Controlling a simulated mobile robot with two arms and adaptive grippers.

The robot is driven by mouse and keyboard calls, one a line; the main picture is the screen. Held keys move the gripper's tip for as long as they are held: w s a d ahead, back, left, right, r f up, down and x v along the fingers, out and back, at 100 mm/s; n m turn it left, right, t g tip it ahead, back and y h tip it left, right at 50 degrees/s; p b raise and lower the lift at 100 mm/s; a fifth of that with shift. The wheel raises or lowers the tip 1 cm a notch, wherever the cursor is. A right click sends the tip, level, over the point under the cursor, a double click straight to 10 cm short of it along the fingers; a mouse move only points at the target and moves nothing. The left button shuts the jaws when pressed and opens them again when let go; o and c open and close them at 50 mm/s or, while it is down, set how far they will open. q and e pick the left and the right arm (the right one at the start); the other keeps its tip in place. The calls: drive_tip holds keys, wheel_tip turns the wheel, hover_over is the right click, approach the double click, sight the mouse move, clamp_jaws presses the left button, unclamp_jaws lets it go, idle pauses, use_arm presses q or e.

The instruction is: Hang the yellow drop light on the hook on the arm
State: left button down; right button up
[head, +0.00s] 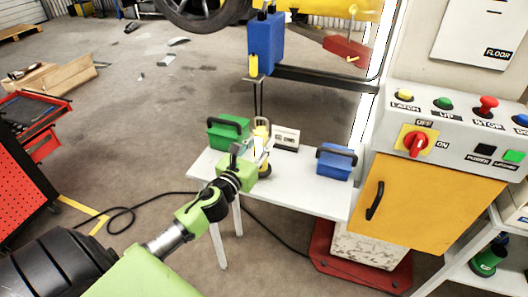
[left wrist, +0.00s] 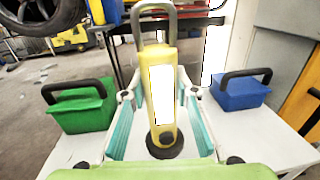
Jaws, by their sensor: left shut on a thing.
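The yellow drop light (left wrist: 162,50) stands upright between the fingers of my left gripper (left wrist: 160,115), with its pale lamp panel facing the wrist camera, a grey loop on top and a dark round base. In the head view the drop light (head: 265,170) is partly hidden by my left gripper (head: 256,155), which is shut on it over the white table. I cannot tell whether its base touches the table. The dark horizontal lift arm (head: 320,78) runs behind and above the table, with a blue block at its left end. I cannot make out the hook clearly. My right gripper is out of view.
A green box (head: 228,132) and a blue box (head: 335,162) stand on the white table (head: 300,185), left and right of the light. The control cabinet (head: 430,195) is at the right, a red tool cart (head: 25,165) at the left.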

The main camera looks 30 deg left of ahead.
use_arm(q)
drive_tip(key=f, duration=0.1)
drive_tip(key=w+f, duration=0.1)
drive_tip(key=f, duration=0.1)
drive_tip(key=shift+d+b, duration=0.2)
drive_tip(key=shift+b, duration=0.15)
drive_tip(key=shift+f, duration=0.3)
drive_tip(key=shift+f, duration=0.2)
drive_tip(key=c, duration=1.6)
unclamp_jaws()
drive_tip(key=shift+f, duration=0.1)
